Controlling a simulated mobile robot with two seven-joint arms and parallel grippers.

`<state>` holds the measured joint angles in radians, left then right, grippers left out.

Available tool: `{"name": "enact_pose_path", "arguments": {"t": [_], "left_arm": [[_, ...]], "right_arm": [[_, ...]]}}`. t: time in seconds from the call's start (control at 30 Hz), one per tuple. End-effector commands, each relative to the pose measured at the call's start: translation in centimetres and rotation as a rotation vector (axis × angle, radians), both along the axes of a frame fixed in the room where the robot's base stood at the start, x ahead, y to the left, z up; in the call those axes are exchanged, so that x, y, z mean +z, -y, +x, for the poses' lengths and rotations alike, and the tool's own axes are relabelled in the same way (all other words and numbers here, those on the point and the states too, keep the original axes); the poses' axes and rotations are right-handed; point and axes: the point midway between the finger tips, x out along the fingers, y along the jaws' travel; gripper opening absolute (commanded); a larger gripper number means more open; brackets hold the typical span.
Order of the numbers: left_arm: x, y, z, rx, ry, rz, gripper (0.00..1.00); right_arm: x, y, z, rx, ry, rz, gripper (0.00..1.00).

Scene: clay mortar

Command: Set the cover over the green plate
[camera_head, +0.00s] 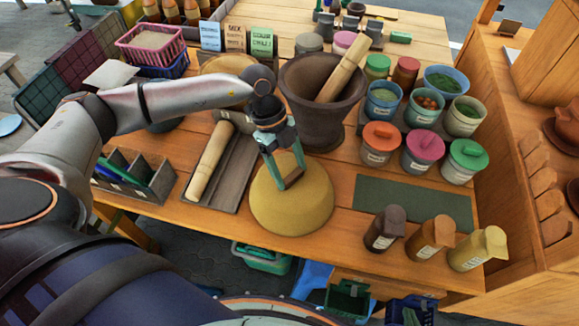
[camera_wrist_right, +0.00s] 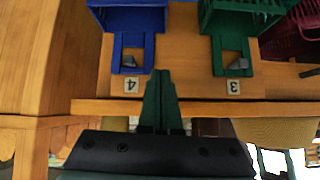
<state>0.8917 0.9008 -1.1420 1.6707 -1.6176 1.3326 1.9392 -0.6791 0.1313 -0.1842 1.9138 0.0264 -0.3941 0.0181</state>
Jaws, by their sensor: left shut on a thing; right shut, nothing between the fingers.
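The cover (camera_head: 305,212) is a yellow woven dome near the front edge of the table. My left gripper (camera_head: 289,178) points down from above and is shut on the brown handle at its top. From this view I cannot tell whether the rim touches the table. No green plate shows in the head view, and whatever lies under the dome is hidden. My right gripper (camera_wrist_right: 161,74) shows in the right wrist view, shut and empty, by the table's front edge. It does not show in the head view.
A dark mortar (camera_head: 318,110) with a pestle stands behind the cover. A grey tray with a wooden pestle (camera_head: 211,160) is left of it. A flat green mat (camera_head: 405,202), lidded jars and shakers are to the right. Blue (camera_wrist_right: 127,18) and green (camera_wrist_right: 240,20) bins show in the wrist view.

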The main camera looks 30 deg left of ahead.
Motion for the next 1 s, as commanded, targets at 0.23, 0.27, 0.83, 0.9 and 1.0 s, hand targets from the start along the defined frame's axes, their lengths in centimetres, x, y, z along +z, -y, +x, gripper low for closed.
{"name": "enact_pose_path", "arguments": {"t": [0.23,0.27,0.83,0.9,1.0], "left_arm": [[0.0,0.0,0.0,0.0,0.001,0.0,0.99],[0.0,0.0,0.0,0.0,0.001,0.0,1.0],[4.7,-2.0,0.6,0.002,0.005,0.001,1.0],[6.2,-2.5,0.8,0.002,0.006,0.0,1.0],[8.1,-3.3,1.0,0.002,0.005,0.001,1.0]], "right_arm": [[0.0,0.0,0.0,0.0,0.0,0.0,0.0],[0.0,0.0,0.0,0.0,0.0,0.0,0.0],[-0.5,0.0,0.0,0.0,0.0,0.0,0.0],[-0.6,0.0,0.0,0.0,0.0,0.0,0.0],[-0.7,0.0,0.0,0.0,0.0,0.0,0.0]]}}
